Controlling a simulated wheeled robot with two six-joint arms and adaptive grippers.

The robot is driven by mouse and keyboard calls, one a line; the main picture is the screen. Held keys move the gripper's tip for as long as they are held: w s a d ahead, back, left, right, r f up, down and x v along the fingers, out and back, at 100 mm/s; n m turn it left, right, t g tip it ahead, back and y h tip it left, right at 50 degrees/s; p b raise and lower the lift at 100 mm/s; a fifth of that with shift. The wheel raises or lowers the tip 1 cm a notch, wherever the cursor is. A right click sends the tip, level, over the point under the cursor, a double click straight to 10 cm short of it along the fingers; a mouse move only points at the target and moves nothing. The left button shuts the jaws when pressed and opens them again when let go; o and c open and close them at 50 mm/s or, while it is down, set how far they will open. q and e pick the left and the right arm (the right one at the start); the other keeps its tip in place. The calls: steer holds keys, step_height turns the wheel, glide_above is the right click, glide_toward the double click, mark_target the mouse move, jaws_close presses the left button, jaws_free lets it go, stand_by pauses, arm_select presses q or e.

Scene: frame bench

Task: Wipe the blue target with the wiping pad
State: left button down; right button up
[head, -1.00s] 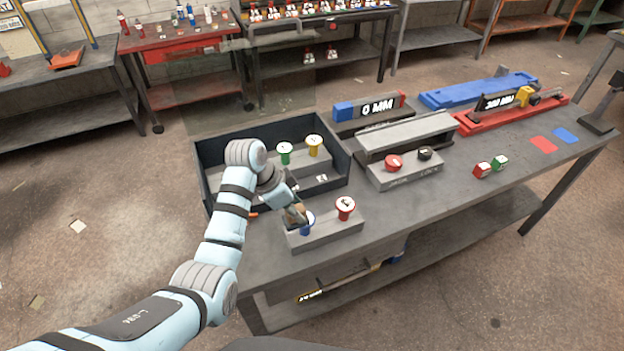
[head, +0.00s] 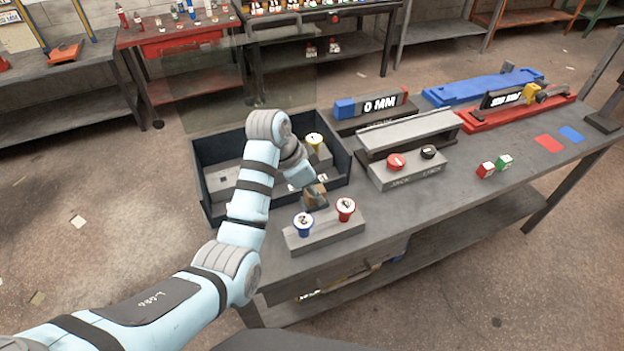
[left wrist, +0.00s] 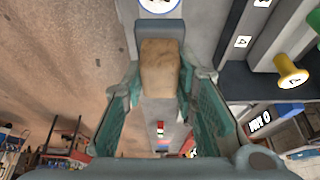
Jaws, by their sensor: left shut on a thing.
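My left gripper (head: 314,188) is shut on a tan block, which looks like the wiping pad (head: 316,198). The pad also shows between the teal fingers in the left wrist view (left wrist: 160,68). The gripper is above the bench, just behind a grey block (head: 325,233) bearing a blue spool (head: 303,224) and a red spool (head: 345,209). The blue spool's white top also shows at the upper edge of the left wrist view (left wrist: 158,4). A flat blue patch (head: 571,134) lies at the far right of the bench, well away from the gripper. My right gripper is not in view.
A dark open tray (head: 205,182) holds a yellow spool (head: 314,141). A grey block with red and black knobs (head: 410,172) is in mid-bench. Red and green cubes (head: 494,167) and a flat red patch (head: 548,143) are farther right. The bench front between is bare.

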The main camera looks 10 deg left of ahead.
mark_target(320, 188)
arm_select(q)
steer(key=shift+r, duration=1.65)
